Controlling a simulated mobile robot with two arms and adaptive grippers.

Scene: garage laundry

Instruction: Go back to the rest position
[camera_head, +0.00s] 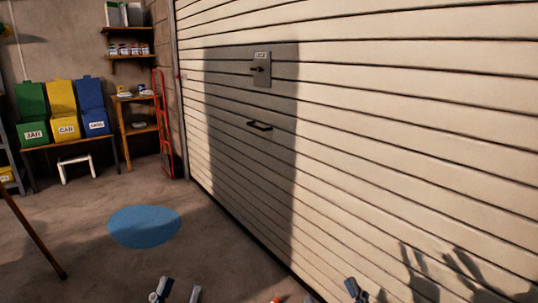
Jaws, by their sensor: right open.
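My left gripper (178,291) shows at the bottom edge, left of the middle. Its two grey fingertips stand apart with floor between them, and nothing shows held. My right gripper (334,293) is at the bottom edge, right of the middle, in front of the garage door's foot. It is open and mostly cut off by the frame, with one grey fingertip clear. I see nothing in it. Both arms are out of view below.
A ribbed garage door (400,120) with a handle (260,126) fills the right. Coloured bins (63,112), a white stool (76,168), a shelf (138,130) and a red hand truck (162,125) stand back left.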

